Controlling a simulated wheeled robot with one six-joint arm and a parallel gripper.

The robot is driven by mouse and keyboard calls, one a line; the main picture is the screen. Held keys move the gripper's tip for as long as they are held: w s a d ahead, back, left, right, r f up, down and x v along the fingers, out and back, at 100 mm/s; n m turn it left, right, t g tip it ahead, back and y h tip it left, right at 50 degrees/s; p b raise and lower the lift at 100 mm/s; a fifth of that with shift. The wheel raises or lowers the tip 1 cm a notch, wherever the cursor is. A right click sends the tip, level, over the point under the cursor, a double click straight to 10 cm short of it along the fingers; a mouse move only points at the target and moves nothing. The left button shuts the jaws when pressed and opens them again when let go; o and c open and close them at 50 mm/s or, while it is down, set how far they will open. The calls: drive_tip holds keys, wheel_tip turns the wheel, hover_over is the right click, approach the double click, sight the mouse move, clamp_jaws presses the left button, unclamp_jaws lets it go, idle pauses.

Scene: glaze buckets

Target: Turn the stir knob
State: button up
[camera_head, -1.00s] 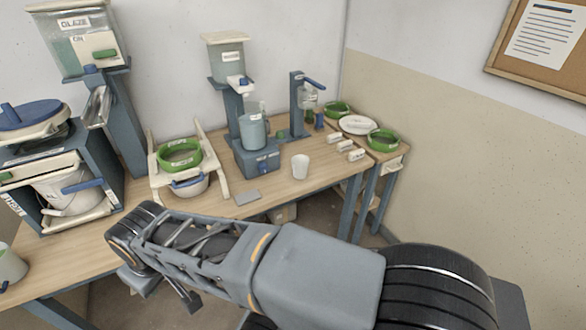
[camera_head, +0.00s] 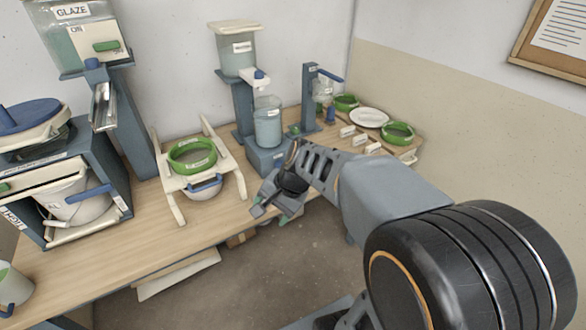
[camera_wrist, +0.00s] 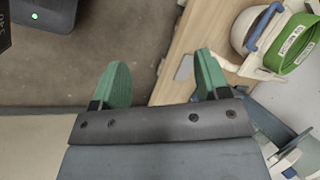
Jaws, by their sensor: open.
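The grey-blue mixer stand (camera_head: 262,159) stands on the wooden table at the middle back, with a blue-grey cup (camera_head: 268,127) on it. The blue knob seen earlier on the front of its base does not show now; my arm covers that part. A blue knob (camera_head: 260,74) shows on the white valve under the stand's upper tank. My gripper (camera_head: 270,214) is in front of the stand, over the table's front edge. In the wrist view my gripper (camera_wrist: 161,76) is open, its green fingers wide apart with nothing between them, over floor and table edge.
A green-ringed sieve (camera_head: 192,156) on a white frame stands left of the mixer; it also shows in the wrist view (camera_wrist: 296,46). A post with a blue lever (camera_head: 309,97), a white plate (camera_head: 369,117) and a green ring (camera_head: 398,133) are right.

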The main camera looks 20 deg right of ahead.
drive_tip(key=w+d+f+m+t+y, duration=0.1)
drive_tip(key=w+d+f+m+t, duration=0.2)
drive_tip(key=w+m, duration=0.35)
drive_tip(key=w+d+f+m+t+y+b, duration=0.1)
drive_tip(key=w+d+f+m+y, duration=0.15)
drive_tip(key=w+d+m, duration=0.4)
drive_tip(key=w+d+f+m+t+y, duration=0.1)
drive_tip(key=w+d+f+m+t, duration=0.25)
drive_tip(key=m, duration=0.45)
drive_tip(key=w+d+f+m+t+h, duration=0.1)
drive_tip(key=d+f+m, duration=0.1)
drive_tip(key=d+m, duration=0.1)
drive_tip(key=w+d+f+m+t, duration=0.1)
drive_tip(key=w+d+f+m, duration=0.1)
drive_tip(key=m, duration=0.1)
drive_tip(key=w+d+f+m+t+h, duration=0.1)
drive_tip(key=d+f+m, duration=0.1)
drive_tip(key=d+m, duration=0.1)
drive_tip(key=shift+w+d+h+b, duration=0.3)
drive_tip(key=shift+w+h+b, duration=0.05)
drive_tip(key=shift+b, duration=0.05)
drive_tip(key=shift+m, duration=0.3)
drive_tip(key=p+x, duration=0.1)
drive_tip(key=x, duration=1.1)
drive_tip(key=shift+r, duration=0.2)
drive_tip(key=shift+w+a+f, duration=0.15)
drive_tip(key=shift+w+a, duration=0.05)
drive_tip(key=shift+w, duration=0.45)
drive_tip(key=shift+c, duration=0.4)
